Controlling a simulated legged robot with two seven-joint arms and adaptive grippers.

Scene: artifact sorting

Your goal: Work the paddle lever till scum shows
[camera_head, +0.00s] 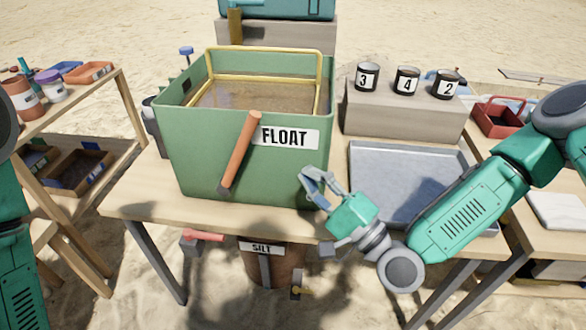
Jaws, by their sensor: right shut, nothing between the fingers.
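The green tank marked FLOAT (200,150) stands on the wooden table, with a yellow frame (265,78) at its top. Murky brown liquid (255,97) fills it near the rim; I cannot make out scum on it. The paddle lever (240,150), with an orange-brown grip, slants across the front wall, its grip end up and to the right. My right gripper (308,184) is shut and empty, in front of the tank's lower right corner and apart from the lever. At the left edge only part of my left arm shows; its gripper is out of view.
A grey metal tray (400,165) lies right of the tank. Behind it, a block (400,115) bears black cups numbered 3, 4 and 2. A SILT bucket (262,265) stands below the table. A shelf with jars (25,100) is at left. A red basket (497,118) sits at right.

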